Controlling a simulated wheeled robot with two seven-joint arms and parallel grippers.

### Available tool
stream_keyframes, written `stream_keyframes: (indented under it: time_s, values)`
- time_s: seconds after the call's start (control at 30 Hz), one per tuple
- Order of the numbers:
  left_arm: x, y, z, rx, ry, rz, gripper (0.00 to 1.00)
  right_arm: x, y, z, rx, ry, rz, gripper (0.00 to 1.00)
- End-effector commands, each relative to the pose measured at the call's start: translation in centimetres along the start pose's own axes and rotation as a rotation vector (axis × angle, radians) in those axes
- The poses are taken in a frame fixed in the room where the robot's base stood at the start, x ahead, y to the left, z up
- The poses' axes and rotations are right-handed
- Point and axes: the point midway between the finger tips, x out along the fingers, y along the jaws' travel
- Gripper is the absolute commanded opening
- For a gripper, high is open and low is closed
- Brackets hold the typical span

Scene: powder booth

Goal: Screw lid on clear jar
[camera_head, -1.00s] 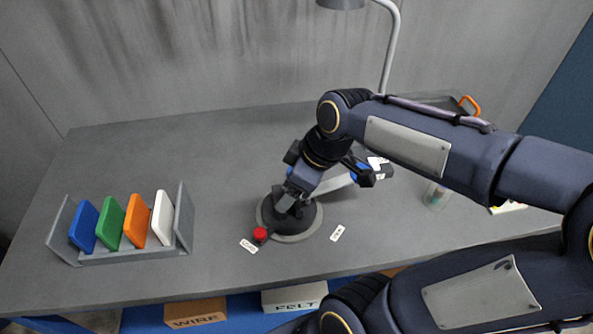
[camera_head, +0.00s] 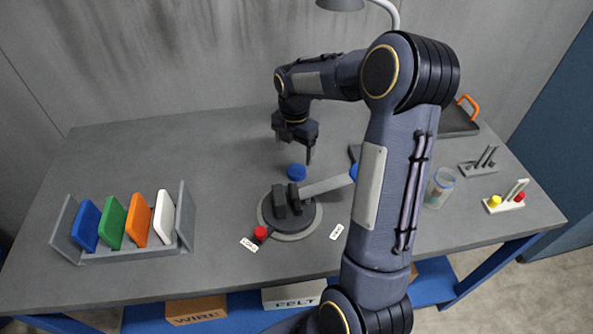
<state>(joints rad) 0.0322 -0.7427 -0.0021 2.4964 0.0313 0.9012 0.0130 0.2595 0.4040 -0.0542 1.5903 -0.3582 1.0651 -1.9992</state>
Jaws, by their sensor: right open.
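A small round blue lid (camera_head: 297,172) lies on the grey bench, just behind the round dark fixture. My right gripper (camera_head: 294,151) is open and empty, pointing down just above the lid and apart from it. A clear jar (camera_head: 439,188) with something coloured inside stands upright at the right of the bench, just right of my right arm. The fixture (camera_head: 291,214) has two dark upright blocks, a grey lever with a blue end, and a red knob (camera_head: 261,233) in front. My left gripper is out of view.
A rack (camera_head: 130,255) with blue, green, orange and white plates stands at the left. A dark tray (camera_head: 458,122) with an orange handle and small peg stands (camera_head: 505,204) are at the right. A lamp (camera_head: 341,4) hangs at the back. The bench's back left is clear.

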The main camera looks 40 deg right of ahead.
Motion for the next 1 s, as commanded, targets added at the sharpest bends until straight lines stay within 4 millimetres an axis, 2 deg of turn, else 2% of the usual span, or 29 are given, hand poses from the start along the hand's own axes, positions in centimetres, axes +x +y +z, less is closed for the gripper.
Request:
stream_keyframes:
  time_s: [0.2,0.53,0.8,1.0]
  values:
    - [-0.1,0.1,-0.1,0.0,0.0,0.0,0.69,2.2,-0.1,0.0,0.0,0.002,-0.002,0.74]
    - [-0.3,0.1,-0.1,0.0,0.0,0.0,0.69,2.7,-0.1,0.1,0.002,0.002,-0.003,0.74]
    - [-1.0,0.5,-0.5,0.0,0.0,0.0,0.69,6.6,-0.2,0.5,0.001,0.003,-0.004,0.74]
    - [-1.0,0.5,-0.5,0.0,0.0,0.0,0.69,7.5,-0.2,0.6,0.002,0.001,-0.001,0.74]
